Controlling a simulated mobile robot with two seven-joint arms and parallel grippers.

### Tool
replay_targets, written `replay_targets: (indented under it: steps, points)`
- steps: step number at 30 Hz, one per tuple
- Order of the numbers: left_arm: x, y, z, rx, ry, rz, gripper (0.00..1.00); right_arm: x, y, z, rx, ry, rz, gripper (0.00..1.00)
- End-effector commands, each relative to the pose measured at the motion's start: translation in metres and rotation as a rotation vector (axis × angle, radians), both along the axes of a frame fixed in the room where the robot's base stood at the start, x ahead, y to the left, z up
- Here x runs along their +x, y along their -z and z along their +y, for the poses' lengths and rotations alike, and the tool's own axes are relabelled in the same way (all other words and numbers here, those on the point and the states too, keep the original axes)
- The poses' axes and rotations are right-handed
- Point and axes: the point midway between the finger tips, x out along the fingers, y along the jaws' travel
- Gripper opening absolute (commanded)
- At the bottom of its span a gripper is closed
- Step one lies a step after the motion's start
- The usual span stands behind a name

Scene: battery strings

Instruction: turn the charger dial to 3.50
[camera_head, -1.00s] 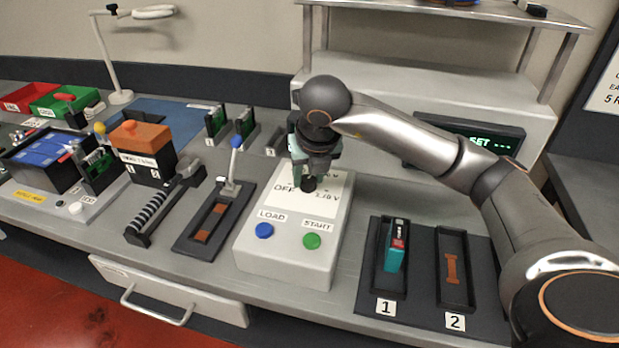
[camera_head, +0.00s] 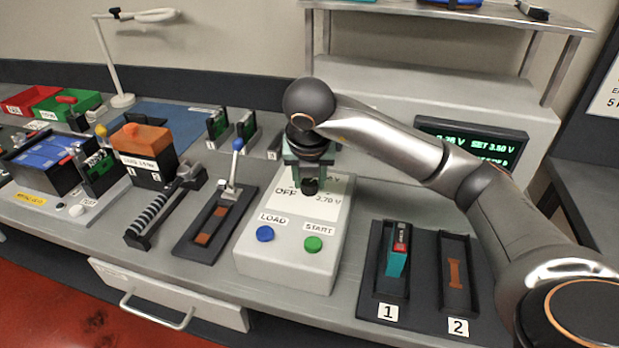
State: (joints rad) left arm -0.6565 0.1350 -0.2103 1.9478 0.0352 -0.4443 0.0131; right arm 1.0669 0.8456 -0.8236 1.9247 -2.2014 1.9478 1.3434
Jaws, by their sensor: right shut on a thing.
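My right gripper (camera_head: 308,180) points down from above and is shut on the knob; the gripper hides part of the dial face. The display (camera_head: 475,143) behind reads SET 3.50 V in green, partly covered by my right arm. My left gripper is not in view.
Right of the charger is a two-slot tray (camera_head: 424,312); slot 1 holds a teal cell (camera_head: 397,258). Left of the charger stands a lever fixture (camera_head: 215,225) with a blue-tipped lever. A steel shelf (camera_head: 450,12) rises behind.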

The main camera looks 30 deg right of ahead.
Motion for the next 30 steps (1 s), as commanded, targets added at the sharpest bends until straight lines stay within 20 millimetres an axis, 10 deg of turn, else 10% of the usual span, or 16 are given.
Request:
replay_targets:
  steps: [1,2,9,20,30]
  points:
    - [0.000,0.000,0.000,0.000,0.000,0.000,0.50,0.000,0.000,0.000,0.000,-0.001,0.001,0.00]
    - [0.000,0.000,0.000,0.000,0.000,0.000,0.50,0.000,0.000,0.000,0.000,-0.001,0.001,0.44]
    - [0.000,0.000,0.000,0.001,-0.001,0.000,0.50,0.000,0.000,0.000,0.000,-0.001,0.001,0.71]
    - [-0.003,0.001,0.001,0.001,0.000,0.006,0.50,-0.002,-0.007,0.002,0.001,-0.002,-0.002,0.71]
    - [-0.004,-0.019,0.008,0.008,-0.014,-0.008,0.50,-0.021,-0.069,0.014,-0.001,-0.002,-0.006,0.71]
